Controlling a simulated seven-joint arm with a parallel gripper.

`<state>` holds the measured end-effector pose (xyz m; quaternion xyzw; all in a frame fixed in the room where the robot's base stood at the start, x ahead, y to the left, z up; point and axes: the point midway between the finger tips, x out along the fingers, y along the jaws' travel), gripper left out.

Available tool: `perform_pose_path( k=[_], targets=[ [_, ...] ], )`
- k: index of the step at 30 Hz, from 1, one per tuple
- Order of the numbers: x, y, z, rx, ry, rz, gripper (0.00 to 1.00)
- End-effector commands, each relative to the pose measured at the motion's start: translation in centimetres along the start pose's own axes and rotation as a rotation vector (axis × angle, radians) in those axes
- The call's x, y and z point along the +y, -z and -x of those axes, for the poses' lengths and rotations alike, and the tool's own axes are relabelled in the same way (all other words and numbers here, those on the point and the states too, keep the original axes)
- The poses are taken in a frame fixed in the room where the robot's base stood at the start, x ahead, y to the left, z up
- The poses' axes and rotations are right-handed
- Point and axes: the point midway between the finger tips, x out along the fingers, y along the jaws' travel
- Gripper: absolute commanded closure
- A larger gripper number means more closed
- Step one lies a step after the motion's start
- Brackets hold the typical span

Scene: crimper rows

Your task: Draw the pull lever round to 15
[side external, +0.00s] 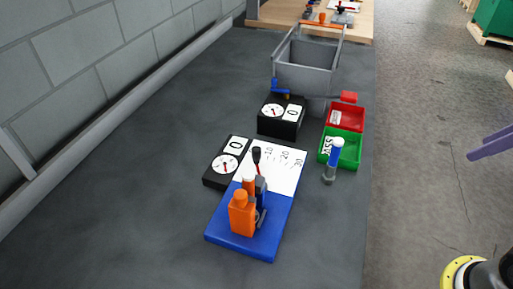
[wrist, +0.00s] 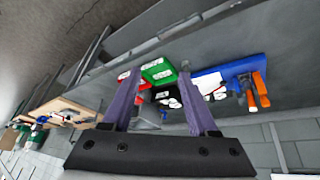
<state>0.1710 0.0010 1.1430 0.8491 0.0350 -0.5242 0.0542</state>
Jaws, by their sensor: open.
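In the side external view, a blue base (side external: 228,238) carries a white scale plate (side external: 286,170) marked 10, 20 and 30. A lever with a black knob and red stem (side external: 257,157) stands at the plate's left edge, left of the 10 mark. Orange and dark grey crimper parts (side external: 242,213) stand on the base; they also show in the wrist view (wrist: 259,88). A black box (side external: 217,178) beside it has a round dial and reads 0. My gripper (wrist: 159,70), with purple fingers, is open and empty. It is well right of the table in the side external view, partly cut off.
A second black dial box (side external: 283,127) reads 0 farther back. A grey bin (side external: 303,72) stands behind. The left tabletop is clear.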

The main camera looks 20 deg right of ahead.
Motion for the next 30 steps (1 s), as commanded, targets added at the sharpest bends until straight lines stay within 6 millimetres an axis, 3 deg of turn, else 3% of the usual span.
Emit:
perform_pose_path(
  k=[6,14,18,23,30],
  targets=[
    [-0.3,8.3,4.0,-0.044,0.035,0.15,0.41],
    [-2.8,18.4,4.8,-0.12,0.094,0.343,0.41],
    [-5.1,23.1,3.4,-0.162,0.127,0.439,0.41],
    [-8.6,27.4,0.4,-0.211,0.162,0.542,0.41],
    [-15.4,31.4,-6.5,-0.289,0.21,0.678,0.41]
  ],
)
